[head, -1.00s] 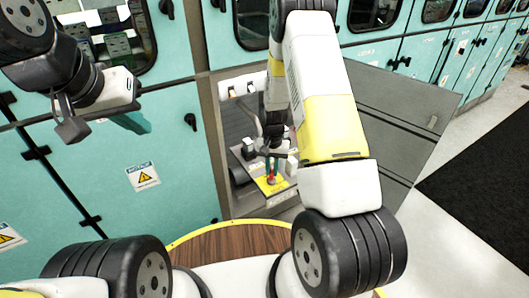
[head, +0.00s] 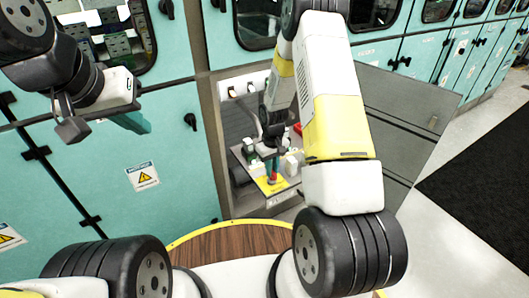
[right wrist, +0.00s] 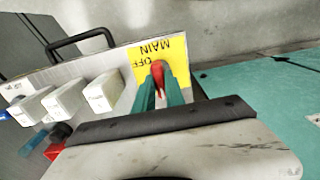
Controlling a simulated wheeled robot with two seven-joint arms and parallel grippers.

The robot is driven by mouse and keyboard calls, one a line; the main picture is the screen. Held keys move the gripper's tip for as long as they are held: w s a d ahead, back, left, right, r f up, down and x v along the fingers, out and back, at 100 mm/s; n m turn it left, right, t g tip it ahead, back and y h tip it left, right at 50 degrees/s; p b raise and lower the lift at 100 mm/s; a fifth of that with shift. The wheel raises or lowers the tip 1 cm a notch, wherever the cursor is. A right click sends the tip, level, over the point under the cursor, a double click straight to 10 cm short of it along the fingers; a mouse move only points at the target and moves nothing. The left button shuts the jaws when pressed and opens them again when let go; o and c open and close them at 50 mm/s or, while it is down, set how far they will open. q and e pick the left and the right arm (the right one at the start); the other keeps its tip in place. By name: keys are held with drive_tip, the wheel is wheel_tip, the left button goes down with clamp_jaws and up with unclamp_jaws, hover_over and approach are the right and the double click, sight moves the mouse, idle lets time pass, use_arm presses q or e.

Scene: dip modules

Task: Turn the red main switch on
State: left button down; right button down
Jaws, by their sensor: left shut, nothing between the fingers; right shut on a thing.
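The red main switch handle (head: 273,177) stands on a yellow plate (head: 265,188) inside the open cabinet. In the right wrist view the red handle (right wrist: 158,74) is between the teal fingers of my right gripper (right wrist: 160,88), and the yellow plate (right wrist: 142,62) reads MAIN and OFF upside down. My right gripper (head: 272,165) is shut on the handle; its grip covers the handle's lower part in the wrist view. My left gripper (head: 135,122) is shut and empty, in front of the teal cabinets at the left, away from the switch.
White switch modules (right wrist: 65,100) sit in a row beside the yellow plate. A black bar handle (right wrist: 80,38) stands behind them. The grey cabinet door (head: 400,115) is open at the right. A round wooden top (head: 235,243) with a yellow rim lies in front of the cabinet.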

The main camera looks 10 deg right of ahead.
idle(0.5)
drive_tip(key=c, duration=1.4)
unclamp_jaws()
drive_tip(key=shift+r, duration=3.9)
wheel_tip(320, 180, up, 12)
drive_tip(key=f+t, duration=0.1)
hover_over(273, 174)
drive_tip(key=s+r+m+t, duration=0.2)
drive_tip(key=s+r, duration=0.4)
drive_tip(key=r, duration=0.5)
drive_tip(key=s+a+r+t+y, duration=0.1)
drive_tip(key=s+r, duration=0.4)
drive_tip(key=s, duration=0.3)
drive_tip(key=s+a+r+m+t+y, duration=0.1)
drive_tip(key=s+r+t, duration=0.1)
drive_tip(key=s+r, duration=0.3)
drive_tip(key=s, duration=0.2)
drive_tip(key=shift+s, duration=0.35)
